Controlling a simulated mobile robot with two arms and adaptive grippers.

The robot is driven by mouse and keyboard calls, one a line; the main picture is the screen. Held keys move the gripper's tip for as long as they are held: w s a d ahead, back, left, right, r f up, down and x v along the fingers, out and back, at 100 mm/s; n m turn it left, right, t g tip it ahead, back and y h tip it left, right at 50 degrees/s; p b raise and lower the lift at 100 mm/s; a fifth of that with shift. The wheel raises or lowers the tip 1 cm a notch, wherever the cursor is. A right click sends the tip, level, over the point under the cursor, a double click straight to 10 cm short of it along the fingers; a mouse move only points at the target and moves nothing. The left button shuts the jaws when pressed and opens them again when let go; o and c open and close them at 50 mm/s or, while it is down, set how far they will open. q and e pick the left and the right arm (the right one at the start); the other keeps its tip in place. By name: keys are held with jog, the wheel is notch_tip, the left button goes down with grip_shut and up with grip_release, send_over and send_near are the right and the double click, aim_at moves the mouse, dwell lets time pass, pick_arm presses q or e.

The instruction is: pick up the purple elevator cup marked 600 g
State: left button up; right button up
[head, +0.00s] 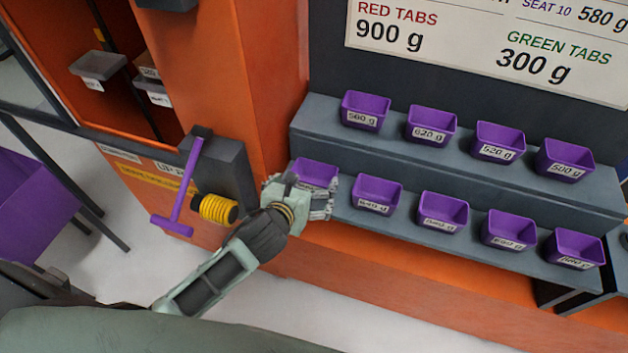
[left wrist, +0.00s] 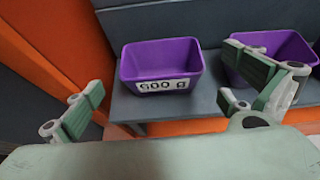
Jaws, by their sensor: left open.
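The purple cup marked 600 g (left wrist: 161,66) stands upright and empty at the left end of the lower shelf. In the head view this cup (head: 316,172) is partly hidden behind my left gripper, so its label does not show there. My left gripper (head: 320,197) is open at the front of the cup. In the left wrist view its fingers are spread to the left and right, with the cup beyond and between them. A gap shows between the fingers and the cup. My right gripper is in neither view.
Another purple cup (left wrist: 268,55) stands close on the right, behind the right finger. More purple cups line both grey shelf steps (head: 400,152). An orange pillar (head: 270,90) rises just left. A purple lever (head: 184,188) and yellow coil (head: 216,209) stick out nearby.

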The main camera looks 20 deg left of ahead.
aim_at(318, 169)
pick_arm(q)
jog(key=shift+p+x, duration=0.4)
jog(key=shift+x, duration=3.45)
jog(key=shift+d, duration=0.1)
jog(key=shift+c, duration=0.4)
jog(key=c, duration=1.3)
jog(key=shift+r, duration=0.1)
jog(key=shift+c, duration=0.5)
